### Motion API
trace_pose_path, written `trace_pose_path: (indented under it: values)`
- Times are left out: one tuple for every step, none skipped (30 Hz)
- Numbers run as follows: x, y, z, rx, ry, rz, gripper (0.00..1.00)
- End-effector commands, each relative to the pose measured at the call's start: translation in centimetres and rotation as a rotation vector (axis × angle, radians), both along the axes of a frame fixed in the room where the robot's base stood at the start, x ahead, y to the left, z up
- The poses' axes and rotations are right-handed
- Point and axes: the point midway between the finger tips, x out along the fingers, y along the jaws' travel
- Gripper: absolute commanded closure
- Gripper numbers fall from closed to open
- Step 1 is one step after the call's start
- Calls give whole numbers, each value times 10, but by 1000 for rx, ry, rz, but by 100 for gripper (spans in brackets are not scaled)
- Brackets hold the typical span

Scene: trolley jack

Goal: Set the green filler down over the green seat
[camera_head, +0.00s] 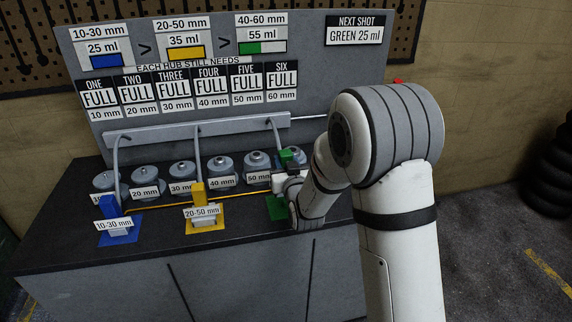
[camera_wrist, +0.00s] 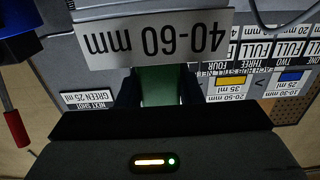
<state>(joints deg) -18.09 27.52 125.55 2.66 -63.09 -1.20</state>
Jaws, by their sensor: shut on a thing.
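The green filler (camera_head: 287,156) is in my gripper at the right end of the bench in the head view. Its body (camera_wrist: 158,86) is between my two dark fingers in the wrist view, with a white "40-60 mm" label upside down in front. My gripper (camera_head: 290,182) is shut on it. The green seat (camera_head: 276,208) shows as a green patch on the bench just below and left of my gripper, partly hidden by my wrist. I cannot tell whether the filler touches the seat.
The blue filler (camera_head: 114,228) and yellow filler (camera_head: 201,209) stand on their coloured seats to the left. Several grey hubs (camera_head: 181,173) line up behind, under a grey rail (camera_head: 165,133). The sign board (camera_head: 230,45) reads "NEXT SHOT GREEN 25 ml" and FULL for every hub.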

Motion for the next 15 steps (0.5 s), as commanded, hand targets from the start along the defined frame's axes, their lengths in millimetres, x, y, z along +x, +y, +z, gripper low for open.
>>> trace_pose_path:
  values:
    - [0, 0, -6, 1, -5, 0, 95]
    - [0, 0, -8, 1, -5, 0, 95]
    - [0, 0, -12, 1, -5, 0, 95]
    - [0, 0, -14, 1, -5, 0, 95]
    - [0, 0, -16, 1, -5, 0, 95]
    - [0, 0, -19, 1, -5, 0, 95]
    - [0, 0, -21, 1, -4, 0, 95]
    - [0, 0, -24, 1, -5, 0, 95]
    - [0, 0, -27, 1, -5, 0, 95]
    - [1, 0, -29, 1, -5, 0, 95]
    - [1, 0, -31, 1, -5, 0, 95]
    - [1, 0, -34, 1, -5, 0, 95]
    - [1, 0, -35, 1, -5, 0, 95]
    - [1, 0, -37, 1, -5, 0, 95]
    - [1, 0, -39, 1, -5, 0, 95]
